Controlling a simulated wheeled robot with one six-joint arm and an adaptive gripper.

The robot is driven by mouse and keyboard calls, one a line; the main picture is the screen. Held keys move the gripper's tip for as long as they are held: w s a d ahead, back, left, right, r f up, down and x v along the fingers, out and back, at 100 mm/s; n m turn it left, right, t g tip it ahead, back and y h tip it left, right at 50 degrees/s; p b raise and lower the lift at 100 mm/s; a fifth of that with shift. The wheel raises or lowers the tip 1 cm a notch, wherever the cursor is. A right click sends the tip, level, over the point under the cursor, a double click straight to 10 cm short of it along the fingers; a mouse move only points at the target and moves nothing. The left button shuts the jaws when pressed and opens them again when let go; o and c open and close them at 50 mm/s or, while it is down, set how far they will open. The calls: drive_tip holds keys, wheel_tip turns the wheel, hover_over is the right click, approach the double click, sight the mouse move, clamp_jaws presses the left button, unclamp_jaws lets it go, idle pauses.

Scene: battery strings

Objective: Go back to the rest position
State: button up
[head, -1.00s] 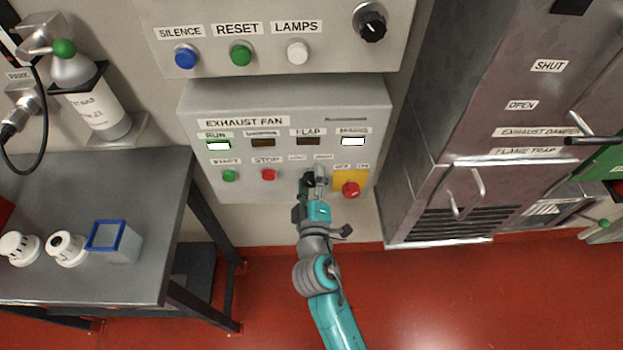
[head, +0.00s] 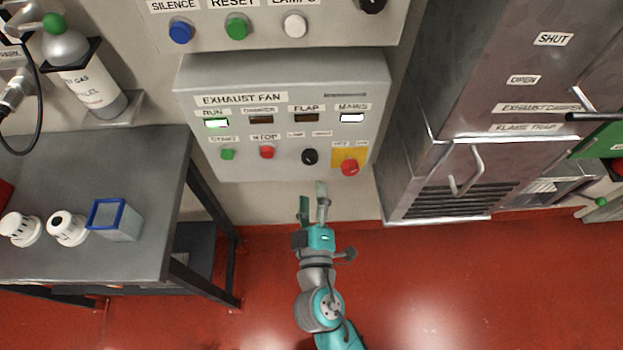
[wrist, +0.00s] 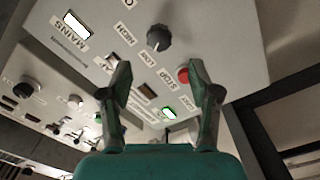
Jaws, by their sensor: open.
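My gripper (head: 313,205) is open and empty, just below the exhaust fan panel (head: 285,82) in the head view. Its two fingers are apart and touch nothing. In the wrist view my gripper (wrist: 160,85) shows two spread fingers in front of the panel face. A black rotary knob (head: 310,156) sits on the panel above the fingers, and it also shows in the wrist view (wrist: 158,38). The RUN lamp (head: 216,123) glows green and the MAINS lamp (head: 352,118) glows white.
A red switch on a yellow plate (head: 349,167) is right of the knob. A grey table (head: 150,215) with two white detectors and a blue-rimmed box (head: 115,222) stands left. A metal cabinet (head: 440,180) stands right. The red floor (head: 450,290) between is clear.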

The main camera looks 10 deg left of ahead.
drive_tip(key=shift+s+d, duration=0.15)
drive_tip(key=shift+s, duration=0.45)
drive_tip(key=s+d+f+m+g, duration=0.1)
drive_tip(key=s+d+f+m, duration=0.1)
drive_tip(key=s+d+f, duration=0.35)
drive_tip(key=s+d+f+m+g, duration=0.2)
drive_tip(key=s+d, duration=0.5)
drive_tip(key=d, duration=0.2)
drive_tip(key=s+d+r+m+h, duration=0.2)
drive_tip(key=s+d+m, duration=0.3)
drive_tip(key=s, duration=0.3)
drive_tip(key=s+d+r+m+h, duration=0.2)
drive_tip(key=s+d+r+m, duration=0.2)
drive_tip(key=s, duration=0.4)
drive_tip(key=shift+s+d+r+m, duration=0.3)
drive_tip(key=shift+s+d+m, duration=0.15)
drive_tip(key=shift+m, duration=0.15)
